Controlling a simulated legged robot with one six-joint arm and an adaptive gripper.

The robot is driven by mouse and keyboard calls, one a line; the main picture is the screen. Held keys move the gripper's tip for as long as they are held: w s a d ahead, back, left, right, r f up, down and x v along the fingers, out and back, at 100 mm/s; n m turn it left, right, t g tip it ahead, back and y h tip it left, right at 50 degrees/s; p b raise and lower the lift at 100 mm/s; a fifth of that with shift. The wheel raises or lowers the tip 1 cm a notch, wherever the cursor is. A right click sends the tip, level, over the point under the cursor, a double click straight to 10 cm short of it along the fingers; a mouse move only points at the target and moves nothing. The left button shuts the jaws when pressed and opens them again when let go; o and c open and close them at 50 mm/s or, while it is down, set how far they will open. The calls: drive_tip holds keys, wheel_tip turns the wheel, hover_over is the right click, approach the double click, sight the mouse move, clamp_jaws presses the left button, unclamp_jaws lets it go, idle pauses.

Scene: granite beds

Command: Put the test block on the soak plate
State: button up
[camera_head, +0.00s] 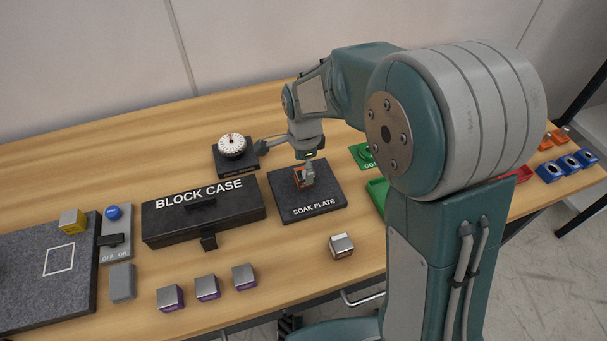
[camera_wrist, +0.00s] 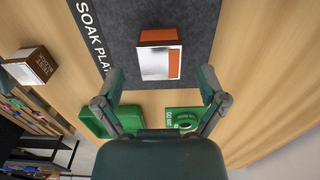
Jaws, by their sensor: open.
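The soak plate (camera_head: 322,202) is a dark square slab with white lettering, right of the block case. It also shows in the wrist view (camera_wrist: 115,25). An orange-sided block (camera_head: 298,176) with a silvery top sits on it and shows clearly in the wrist view (camera_wrist: 158,58). My gripper (camera_head: 305,172) is over the plate, partly hiding that block. In the wrist view my gripper (camera_wrist: 160,82) is open, its fingers spread wide either side of the block's near end, holding nothing. The test block (camera_head: 341,246), silver-topped and brown-sided, stands on the wooden table in front of the plate; its lettering shows in the wrist view (camera_wrist: 32,65).
The black block case (camera_head: 205,218) is shut, left of the plate. A dial gauge (camera_head: 232,147) stands behind it. Several purple-sided blocks (camera_head: 207,288) line the front edge. A green tray (camera_head: 377,192) and green GO plate (camera_head: 362,155) lie to the right.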

sight(304, 173)
wheel_tip(304, 173, up, 8)
drive_tip(key=s+d+r+n+t, duration=0.2)
drive_tip(key=s+d+r+n, duration=0.2)
drive_tip(key=s, duration=0.6)
drive_tip(key=s+d+r+n+t, duration=0.3)
drive_tip(key=s+d+r+n, duration=0.1)
drive_tip(key=s+d+n, duration=0.5)
drive_tip(key=shift+s+n+t, duration=0.3)
drive_tip(key=shift+s+n, duration=0.25)
drive_tip(key=shift+n, duration=0.35)
